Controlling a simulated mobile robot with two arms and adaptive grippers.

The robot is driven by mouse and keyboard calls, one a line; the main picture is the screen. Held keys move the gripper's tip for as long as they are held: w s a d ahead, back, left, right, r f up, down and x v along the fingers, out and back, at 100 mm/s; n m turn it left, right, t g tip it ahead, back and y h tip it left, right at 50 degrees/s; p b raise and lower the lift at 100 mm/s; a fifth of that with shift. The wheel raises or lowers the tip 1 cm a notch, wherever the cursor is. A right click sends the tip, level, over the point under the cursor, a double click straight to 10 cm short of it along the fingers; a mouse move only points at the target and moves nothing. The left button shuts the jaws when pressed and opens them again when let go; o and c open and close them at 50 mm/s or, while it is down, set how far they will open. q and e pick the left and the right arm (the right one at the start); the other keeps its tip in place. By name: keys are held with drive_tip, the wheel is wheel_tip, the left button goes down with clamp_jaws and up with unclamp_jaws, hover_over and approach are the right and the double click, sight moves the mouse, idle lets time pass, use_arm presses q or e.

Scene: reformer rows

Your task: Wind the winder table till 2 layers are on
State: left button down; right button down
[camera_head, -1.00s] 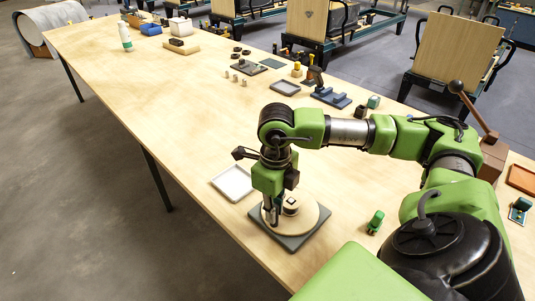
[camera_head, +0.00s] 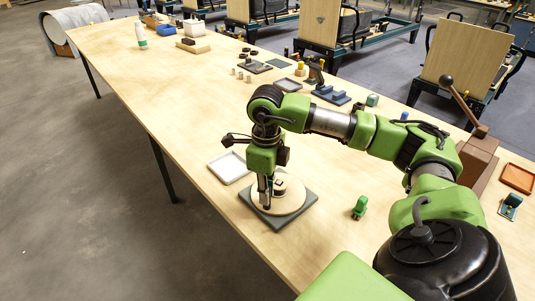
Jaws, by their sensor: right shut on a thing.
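The winder table (camera_head: 293,207) is a round pale wooden disc on a square dark grey base, near the front edge of the long workbench. A small pale hub with a dark top (camera_head: 279,186) stands at its middle. My right gripper (camera_head: 266,203) points down over the disc's left side, beside the hub. It is shut on a part of the winder table that its fingers hide. I cannot make out the wound layers on the hub at this size. My left gripper is not in view.
A shallow white tray (camera_head: 229,168) lies just left of the winder table. A small green device (camera_head: 360,207) stands to its right. A brown box with a lever (camera_head: 478,157) and an orange tray (camera_head: 517,178) are farther right. The bench's middle left is clear.

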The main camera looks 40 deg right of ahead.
drive_tip(key=shift+d+r, duration=0.1)
drive_tip(key=c, duration=2.2)
unclamp_jaws()
drive_tip(key=shift+c, duration=0.2)
wheel_tip(320, 180, up, 12)
